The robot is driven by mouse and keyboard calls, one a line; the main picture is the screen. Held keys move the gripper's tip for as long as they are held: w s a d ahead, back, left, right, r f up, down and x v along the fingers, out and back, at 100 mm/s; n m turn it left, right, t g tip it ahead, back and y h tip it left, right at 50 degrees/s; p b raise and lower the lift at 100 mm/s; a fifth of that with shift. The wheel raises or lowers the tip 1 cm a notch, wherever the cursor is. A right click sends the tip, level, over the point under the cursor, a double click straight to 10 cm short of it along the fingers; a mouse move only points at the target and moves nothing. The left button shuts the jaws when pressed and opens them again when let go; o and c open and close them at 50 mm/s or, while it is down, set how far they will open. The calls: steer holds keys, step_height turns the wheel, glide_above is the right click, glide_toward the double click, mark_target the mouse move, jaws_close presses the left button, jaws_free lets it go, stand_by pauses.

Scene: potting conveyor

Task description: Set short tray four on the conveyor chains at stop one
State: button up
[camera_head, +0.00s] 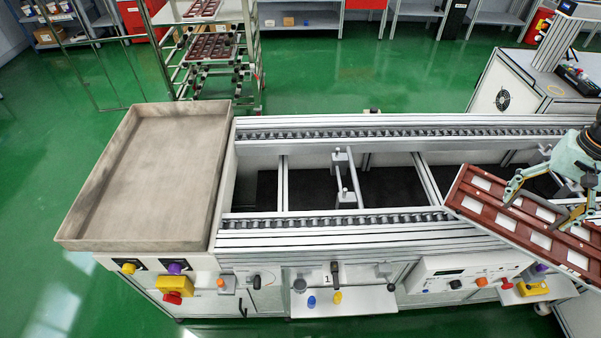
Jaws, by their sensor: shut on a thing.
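A red-brown tray (484,207) with pale rectangular pockets is at the right of the view. My gripper (537,209) is shut on it, with teal fingers over its top. The tray is turned at an angle to the rails, and its left end overlaps the front chain in the picture. Its right end runs out of frame, and I cannot read a number on it. The conveyor has a rear chain (370,132) and a front chain (330,222), both bare left of the tray. A plate marked 1 (327,279) is on the conveyor's front.
A grey metal bin (150,180) stands at the conveyor's left end. An upright bracket (345,178) stands between the chains near the middle. A rack (215,60) with similar trays is behind. Buttons and a shelf (343,302) line the front.

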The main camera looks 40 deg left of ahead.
mark_target(471, 192)
steer(key=a+n, duration=0.2)
steer(key=a, duration=0.3)
steer(key=s+a+f+n, duration=0.1)
steer(key=a+n, duration=0.1)
steer(key=a, duration=0.4)
steer(key=a+n, duration=0.2)
steer(key=a, duration=0.4)
steer(key=shift+s+f, duration=0.15)
steer(key=shift+s, duration=0.1)
steer(key=s+a+f+n, duration=0.1)
steer(key=s+a+n, duration=0.35)
steer(key=a, duration=0.65)
steer(key=s+a+f+n, duration=0.1)
steer(key=s+a+n, duration=0.4)
steer(key=a, duration=0.5)
steer(key=s+a+f+n, duration=0.1)
steer(key=s+a+n, duration=0.4)
steer(key=a, duration=0.6)
steer(key=s+a+f+n, duration=0.1)
steer(key=s+a+n, duration=0.4)
steer(key=s+a, duration=0.7)
steer(key=s, duration=0.3)
steer(key=shift+a+b, duration=0.4)
steer(key=shift+n, duration=0.25)
